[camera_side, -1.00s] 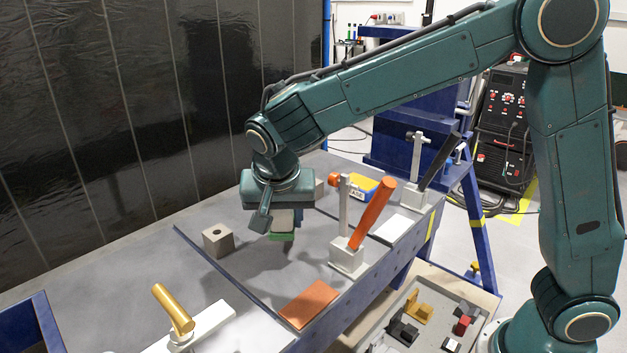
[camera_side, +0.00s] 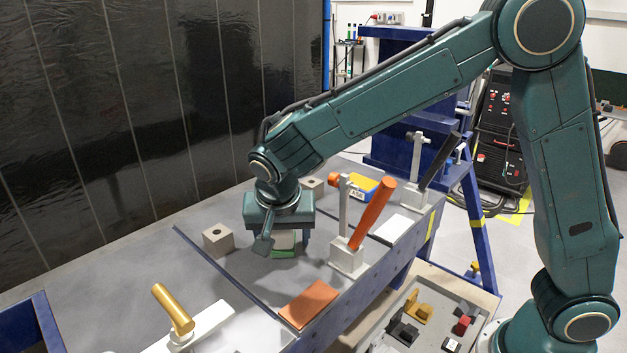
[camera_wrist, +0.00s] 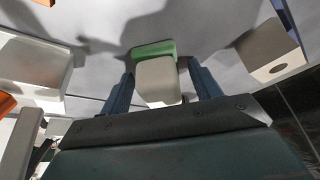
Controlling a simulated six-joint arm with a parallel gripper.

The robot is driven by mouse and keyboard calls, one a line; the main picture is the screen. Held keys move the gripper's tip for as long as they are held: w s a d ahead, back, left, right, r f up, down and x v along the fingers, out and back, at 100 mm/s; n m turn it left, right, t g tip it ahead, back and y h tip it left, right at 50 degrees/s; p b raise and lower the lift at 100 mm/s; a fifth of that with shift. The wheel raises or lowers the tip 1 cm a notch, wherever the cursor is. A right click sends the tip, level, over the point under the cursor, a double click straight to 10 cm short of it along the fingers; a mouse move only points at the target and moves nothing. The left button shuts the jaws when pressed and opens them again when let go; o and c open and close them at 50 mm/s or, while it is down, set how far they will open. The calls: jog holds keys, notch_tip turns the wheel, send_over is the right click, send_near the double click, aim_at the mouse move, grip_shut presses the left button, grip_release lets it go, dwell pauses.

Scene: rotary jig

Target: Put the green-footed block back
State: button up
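The green-footed block (camera_side: 284,240) has a pale body on a green foot. It stands upright, apparently on the grey table plate (camera_side: 238,280), near its middle. My gripper (camera_side: 286,246) points down over it with one finger on each side. In the side view a gap shows between the block and the right finger. In the wrist view the block (camera_wrist: 157,82) sits between the two blue fingers of my gripper (camera_wrist: 160,85), its green foot at the far end. The fingers look apart from it. The block's far side is hidden.
A clamp with an orange handle (camera_side: 371,215) stands right of my gripper. A grey block with a hole (camera_side: 218,240) is at left, another grey block (camera_side: 312,186) behind. An orange pad (camera_side: 309,304) and a white pad (camera_side: 394,229) lie near the front edge.

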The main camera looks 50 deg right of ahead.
jog(key=shift+r, duration=0.15)
jog(key=v, duration=1.2)
dwell(0.7)
jog(key=s+d+r+n+t+y, duration=0.2)
jog(key=s+d+r+n+t, duration=0.3)
jog(key=d+r, duration=0.5)
jog(key=s+d+f+n+g, duration=0.1)
jog(key=s+d+f, duration=0.1)
jog(key=s, duration=0.3)
jog(key=s+d+f+n, duration=0.1)
jog(key=s+d+f, duration=0.1)
jog(key=s+f, duration=0.2)
jog(key=s+d+f+n+g+y, duration=0.1)
jog(key=s+d+f+n, duration=0.1)
jog(key=s+f, duration=0.2)
jog(key=s, duration=0.3)
jog(key=shift+s+d+g, duration=0.3)
jog(key=shift+s+d, duration=0.05)
